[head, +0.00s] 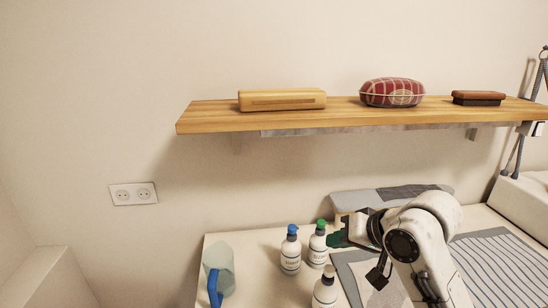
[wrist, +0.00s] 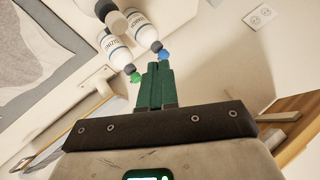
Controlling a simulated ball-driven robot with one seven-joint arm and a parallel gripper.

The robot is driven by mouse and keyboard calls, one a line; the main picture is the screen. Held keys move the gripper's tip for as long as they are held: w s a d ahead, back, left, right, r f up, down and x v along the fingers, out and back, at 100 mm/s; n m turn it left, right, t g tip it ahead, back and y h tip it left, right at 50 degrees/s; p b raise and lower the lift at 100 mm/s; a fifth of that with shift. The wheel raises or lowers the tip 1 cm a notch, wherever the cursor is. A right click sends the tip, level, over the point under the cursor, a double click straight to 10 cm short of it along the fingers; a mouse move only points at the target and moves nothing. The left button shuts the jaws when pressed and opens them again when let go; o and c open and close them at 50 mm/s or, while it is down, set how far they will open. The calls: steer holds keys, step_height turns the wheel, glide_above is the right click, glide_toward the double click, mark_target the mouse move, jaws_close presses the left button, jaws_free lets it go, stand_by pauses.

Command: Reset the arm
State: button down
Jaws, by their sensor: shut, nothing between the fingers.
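My gripper shows in the wrist view (wrist: 160,72) with its two green fingers pressed together and nothing between them. In the head view my gripper (head: 338,239) is partly hidden by my white arm, which bends over the right part of the table. The fingers point left, just right of a white bottle with a green cap (head: 318,249). I cannot tell whether they touch it. A white bottle with a blue cap (head: 290,256) stands just left of it.
A third bottle (head: 324,292) stands in front, and a jug with a blue handle (head: 222,262) at the table's left. Striped cloth (head: 500,262) lies right. A wooden shelf (head: 215,118) above holds a wooden block (head: 282,100), a red plaid cushion (head: 392,92) and a brush (head: 478,97).

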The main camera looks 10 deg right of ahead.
mark_target(329, 273)
steer(key=s+f+h, duration=0.1)
steer(key=s+f, duration=0.4)
steer(key=s, duration=0.1)
steer(key=s+f+h, duration=0.1)
steer(key=s+f, duration=0.5)
steer(key=s+f+h, duration=0.1)
steer(key=s+f, duration=0.4)
steer(key=s, duration=0.1)
steer(key=shift+s+d+f+n+g, duration=0.25)
steer(key=shift+d+f+n+g, duration=0.1)
steer(key=shift+n+g, duration=0.05)
steer(key=s+d+f+g+h, duration=0.1)
steer(key=s+d+f+g, duration=0.1)
steer(key=s, duration=0.4)
steer(key=s+d+f+g, duration=0.1)
steer(key=s+d+f, duration=0.1)
steer(key=s+f, duration=0.2)
steer(key=s+d+f+g+h, duration=0.1)
steer(key=s+d+f+g, duration=0.1)
steer(key=s, duration=0.7)
steer(key=shift+d+f+g+h, duration=0.3)
steer(key=shift+f, duration=0.6)
